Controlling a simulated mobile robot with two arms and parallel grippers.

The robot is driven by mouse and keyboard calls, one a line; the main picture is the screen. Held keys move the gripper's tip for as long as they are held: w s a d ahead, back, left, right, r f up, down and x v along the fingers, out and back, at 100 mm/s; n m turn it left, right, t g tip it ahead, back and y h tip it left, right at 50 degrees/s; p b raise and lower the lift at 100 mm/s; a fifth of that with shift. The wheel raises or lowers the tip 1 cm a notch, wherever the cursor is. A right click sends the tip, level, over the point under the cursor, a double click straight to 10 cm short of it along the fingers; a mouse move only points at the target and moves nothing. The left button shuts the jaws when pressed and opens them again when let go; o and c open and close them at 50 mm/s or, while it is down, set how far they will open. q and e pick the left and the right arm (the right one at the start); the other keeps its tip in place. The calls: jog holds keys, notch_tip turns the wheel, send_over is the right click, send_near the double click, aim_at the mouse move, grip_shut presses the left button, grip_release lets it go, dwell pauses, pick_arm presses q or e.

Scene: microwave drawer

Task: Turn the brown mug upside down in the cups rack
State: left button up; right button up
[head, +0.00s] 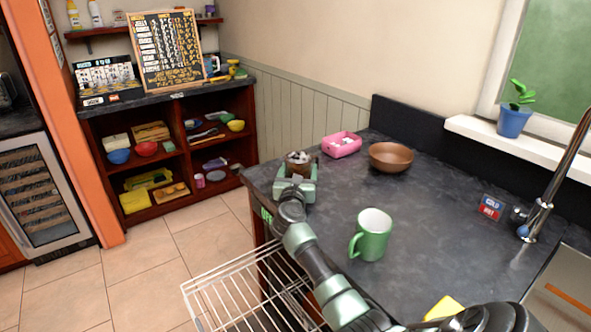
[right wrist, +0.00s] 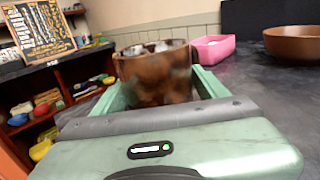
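The brown mug (head: 299,158) stands upright near the counter's left corner, with whitish contents or pattern showing at its top. My right gripper (head: 297,172) reaches it from the near side, with a finger on each side of the mug. In the right wrist view the mug (right wrist: 157,75) sits between the green fingers; whether they press on it I cannot tell. A white wire rack (head: 235,292), apparently the cups rack, extends below the counter's left edge, partly hidden by my arm. My left gripper is not in view.
A green mug (head: 372,238) stands on the dark counter (head: 440,225) right of my arm. A pink container (head: 341,145) and a brown bowl (head: 391,157) are behind. A faucet (head: 540,205) stands right. A yellow item (head: 443,308) lies near the front. The floor left of the rack is clear.

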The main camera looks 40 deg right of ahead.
jog(key=c, duration=0.7)
jog(key=shift+o, duration=0.2)
notch_tip(320, 180, up, 10)
jog(key=p, duration=0.9)
jog(key=shift+r+p, duration=0.1)
jog(key=shift+p, duration=0.3)
